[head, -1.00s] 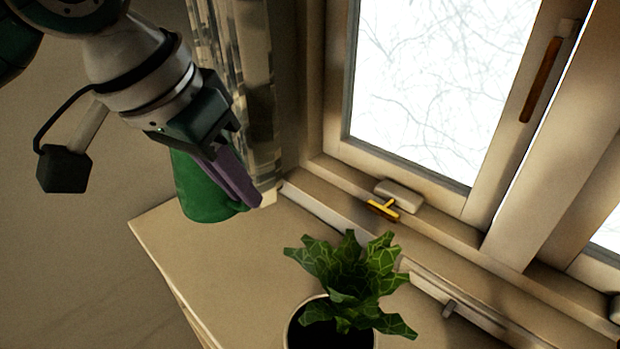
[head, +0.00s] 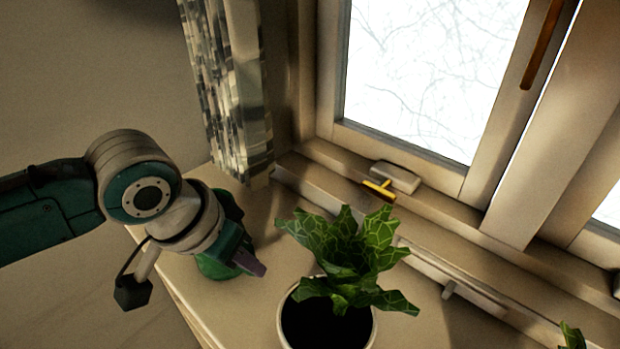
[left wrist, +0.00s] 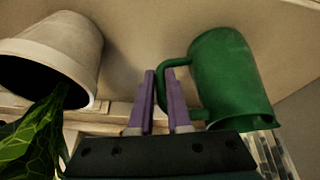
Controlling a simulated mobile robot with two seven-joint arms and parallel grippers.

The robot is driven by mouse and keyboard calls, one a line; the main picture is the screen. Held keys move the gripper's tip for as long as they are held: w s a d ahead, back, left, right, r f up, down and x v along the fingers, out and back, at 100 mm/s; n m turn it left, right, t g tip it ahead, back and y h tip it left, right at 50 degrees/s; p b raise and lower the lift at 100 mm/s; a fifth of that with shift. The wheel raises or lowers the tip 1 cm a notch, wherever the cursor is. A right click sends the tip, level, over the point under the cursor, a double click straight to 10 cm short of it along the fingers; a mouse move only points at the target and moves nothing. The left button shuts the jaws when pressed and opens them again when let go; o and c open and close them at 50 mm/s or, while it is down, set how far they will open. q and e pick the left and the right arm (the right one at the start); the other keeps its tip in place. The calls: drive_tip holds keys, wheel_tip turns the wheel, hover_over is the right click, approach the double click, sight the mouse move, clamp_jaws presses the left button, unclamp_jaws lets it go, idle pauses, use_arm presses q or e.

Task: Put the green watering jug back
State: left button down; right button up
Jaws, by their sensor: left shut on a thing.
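The green watering jug (head: 214,266) is at the left end of the wooden surface, left of the potted plant, partly hidden behind my left gripper (head: 254,264). In the left wrist view the jug (left wrist: 228,80) shows with its handle towards the purple fingers (left wrist: 160,80). The fingers are closed on the handle, one on each side of it. The jug looks roughly upright, at or just above the surface; I cannot tell if its base touches. My right gripper is not in view.
A leafy plant (head: 345,255) in a pale pot (head: 370,325) stands close on the right of the jug; the pot also shows in the left wrist view (left wrist: 62,45). A patterned curtain (head: 228,100) hangs behind the jug. The window sill with a yellow latch (head: 379,189) runs behind.

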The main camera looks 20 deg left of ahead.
use_arm(q)
drive_tip(key=shift+w, duration=0.1)
drive_tip(key=c, duration=1.3)
unclamp_jaws()
drive_tip(key=shift+f, duration=0.1)
drive_tip(key=o, duration=0.4)
drive_tip(key=shift+o, duration=0.2)
drive_tip(key=shift+r, duration=0.4)
drive_tip(key=p+v, duration=0.3)
drive_tip(key=v, duration=0.8)
drive_tip(key=s+d+y, duration=0.1)
drive_tip(key=s, duration=1.3)
drive_tip(key=shift+s+d+r+g, duration=0.2)
drive_tip(key=shift+d+g, duration=0.05)
drive_tip(key=shift+g, duration=0.15)
